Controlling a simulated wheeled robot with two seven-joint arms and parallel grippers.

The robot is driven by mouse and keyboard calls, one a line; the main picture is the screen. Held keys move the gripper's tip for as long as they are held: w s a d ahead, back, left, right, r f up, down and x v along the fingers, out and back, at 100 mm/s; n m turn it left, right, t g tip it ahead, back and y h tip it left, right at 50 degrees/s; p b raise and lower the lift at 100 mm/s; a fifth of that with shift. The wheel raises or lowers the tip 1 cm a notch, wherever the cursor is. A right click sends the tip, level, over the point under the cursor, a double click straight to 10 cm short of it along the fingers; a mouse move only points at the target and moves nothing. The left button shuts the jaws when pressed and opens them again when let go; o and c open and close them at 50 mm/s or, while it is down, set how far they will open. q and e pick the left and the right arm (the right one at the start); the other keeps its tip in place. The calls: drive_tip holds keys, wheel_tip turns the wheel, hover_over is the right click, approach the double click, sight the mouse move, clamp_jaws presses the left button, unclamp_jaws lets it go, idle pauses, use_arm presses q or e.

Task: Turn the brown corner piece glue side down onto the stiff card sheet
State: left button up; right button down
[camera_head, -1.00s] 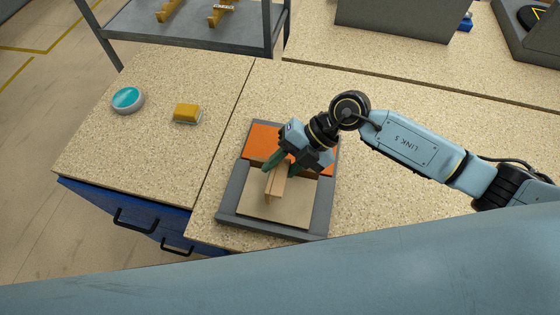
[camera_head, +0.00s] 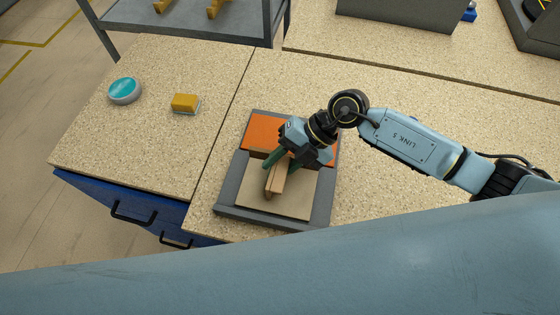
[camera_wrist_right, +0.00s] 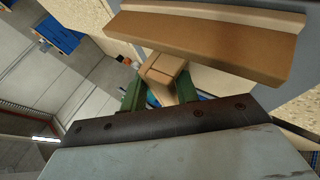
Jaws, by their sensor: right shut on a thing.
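My right gripper (camera_head: 279,159) has green fingers shut on the brown corner piece (camera_head: 277,181), over the stiff card sheet (camera_head: 296,202). The piece points toward the sheet's near edge, its lighter face showing. I cannot tell whether it touches the sheet or which face carries the glue. In the right wrist view a brown block (camera_wrist_right: 165,70) sits between the green fingers, and a longer brown bar (camera_wrist_right: 205,42) crosses beyond it. The sheet lies in a grey tray (camera_head: 230,190). My left gripper is out of view.
An orange panel (camera_head: 263,132) lies in the tray's far part. A grey shelf (camera_head: 190,28) stands behind. Table right of the tray is clear under my arm.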

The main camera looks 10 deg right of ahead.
drive_tip(key=shift+f, duration=0.1)
drive_tip(key=c, duration=1)
unclamp_jaws()
drive_tip(key=shift+o, duration=0.2)
drive_tip(key=b+v, duration=0.1)
drive_tip(key=v, duration=1.2)
drive_tip(key=shift+d, duration=0.2)
